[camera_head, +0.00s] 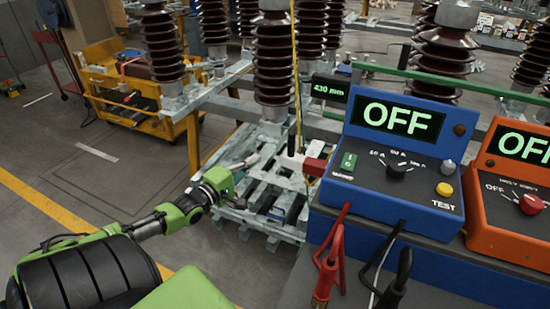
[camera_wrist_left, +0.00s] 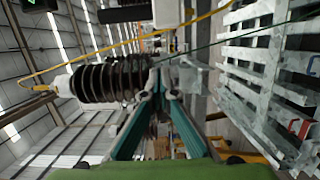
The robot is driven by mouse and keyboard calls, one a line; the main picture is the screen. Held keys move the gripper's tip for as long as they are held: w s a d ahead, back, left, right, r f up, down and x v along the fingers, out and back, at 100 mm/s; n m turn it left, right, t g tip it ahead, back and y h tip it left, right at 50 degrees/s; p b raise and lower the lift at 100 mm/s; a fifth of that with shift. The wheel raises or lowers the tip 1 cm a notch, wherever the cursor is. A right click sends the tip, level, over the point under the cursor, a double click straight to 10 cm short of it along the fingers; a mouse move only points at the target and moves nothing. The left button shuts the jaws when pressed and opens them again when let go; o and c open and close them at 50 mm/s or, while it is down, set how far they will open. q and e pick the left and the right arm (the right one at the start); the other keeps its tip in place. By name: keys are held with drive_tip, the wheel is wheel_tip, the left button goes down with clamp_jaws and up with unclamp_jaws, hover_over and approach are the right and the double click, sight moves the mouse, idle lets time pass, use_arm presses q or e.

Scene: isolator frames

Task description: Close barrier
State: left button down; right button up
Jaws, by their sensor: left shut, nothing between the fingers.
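No barrier can be clearly made out in either view. My left gripper (camera_head: 250,161) reaches in from the left, in front of the pale metal frame (camera_head: 275,205) and below a brown ribbed insulator (camera_head: 272,65). In the left wrist view, the teal fingers of my left gripper (camera_wrist_left: 163,78) come together at their tips, with nothing held. A ribbed insulator (camera_wrist_left: 110,79) lies left of the fingertips in that view. I cannot tell whether the fingertips touch the frame. My right gripper is not in view.
A blue tester (camera_head: 395,155) reading OFF and an orange tester (camera_head: 510,190) stand at the right. A red clamp (camera_head: 328,270) hangs below the blue one. A yellow cart (camera_head: 125,85) stands at the back left. The grey floor at left is mostly clear.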

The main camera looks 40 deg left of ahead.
sight(303, 165)
use_arm(q)
drive_tip(key=w+d+p, duration=0.1)
drive_tip(key=w+d, duration=0.2)
drive_tip(key=w, duration=0.3)
drive_tip(key=shift+d, duration=0.25)
drive_tip(key=shift+w, duration=0.1)
drive_tip(key=shift+p, duration=0.3)
drive_tip(key=w+d+p, duration=0.1)
drive_tip(key=d, duration=0.1)
drive_tip(key=d+p, duration=0.1)
drive_tip(key=d, duration=0.2)
drive_tip(key=w+d+p, duration=0.1)
drive_tip(key=d, duration=0.2)
drive_tip(key=shift+w+d, duration=0.25)
drive_tip(key=shift+w, duration=0.05)
drive_tip(key=shift+d, duration=0.15)
drive_tip(key=shift+d, duration=0.1)
